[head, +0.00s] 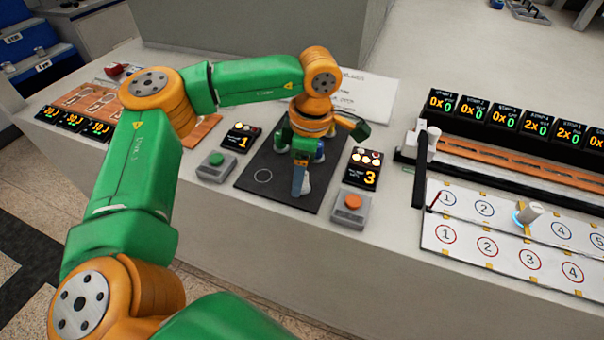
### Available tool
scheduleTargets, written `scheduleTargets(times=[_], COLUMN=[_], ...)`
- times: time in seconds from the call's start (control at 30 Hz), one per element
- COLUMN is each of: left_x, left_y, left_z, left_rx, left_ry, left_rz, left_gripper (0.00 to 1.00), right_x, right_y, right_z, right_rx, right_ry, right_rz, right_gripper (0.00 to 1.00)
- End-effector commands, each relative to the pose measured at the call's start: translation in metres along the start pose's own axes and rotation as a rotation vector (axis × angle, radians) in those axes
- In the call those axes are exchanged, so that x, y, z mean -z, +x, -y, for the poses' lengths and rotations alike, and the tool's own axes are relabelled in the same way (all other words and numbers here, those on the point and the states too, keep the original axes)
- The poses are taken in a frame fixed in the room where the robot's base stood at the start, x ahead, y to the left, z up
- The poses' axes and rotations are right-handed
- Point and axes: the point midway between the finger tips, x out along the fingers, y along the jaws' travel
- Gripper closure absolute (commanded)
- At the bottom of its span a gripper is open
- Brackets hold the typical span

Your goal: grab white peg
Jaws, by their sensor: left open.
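My left gripper (302,180) points down over the dark mat (262,196) on the bench. It is open. A small whitish thing, seemingly a white peg (306,186), stands on the mat right at its fingers, partly hidden by a finger. I cannot tell whether they touch. A blue piece (319,152) shows just behind the gripper, partly covered. My right gripper is not in view.
A green button box (215,167) and an orange button box (352,206) flank the mat. Small displays read 1 (241,139) and 3 (364,168). A paper sheet (365,96) lies behind. A gantry rail (520,162) and a row of displays (505,117) stand at the right.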

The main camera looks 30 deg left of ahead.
Motion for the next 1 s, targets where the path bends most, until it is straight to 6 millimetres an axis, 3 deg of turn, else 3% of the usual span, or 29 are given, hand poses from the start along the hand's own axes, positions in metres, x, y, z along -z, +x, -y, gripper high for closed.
scheduleTargets(times=[0.1, 0.3, 0.57, 0.87, 1.0], left_x=[0.0, -0.001, -0.001, -0.001, 0.0], left_y=[0.012, 0.014, 0.014, 0.013, 0.004], left_z=[0.0, 0.0, 0.0, 0.0, -0.001], left_rx=[0.001, -0.001, -0.001, -0.001, -0.004], left_ry=[0.0, 0.0, 0.001, 0.0, 0.0], left_rz=[0.0, 0.001, 0.002, 0.002, 0.005], left_gripper=[0.31, 0.31, 1.0, 1.0, 1.0], right_x=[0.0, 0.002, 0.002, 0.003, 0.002], right_y=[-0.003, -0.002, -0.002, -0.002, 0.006], right_z=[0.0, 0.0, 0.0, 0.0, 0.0], right_rx=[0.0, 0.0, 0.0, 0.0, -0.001], right_ry=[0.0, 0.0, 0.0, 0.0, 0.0], right_rz=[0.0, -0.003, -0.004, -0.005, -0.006], right_gripper=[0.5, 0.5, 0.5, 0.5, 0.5])
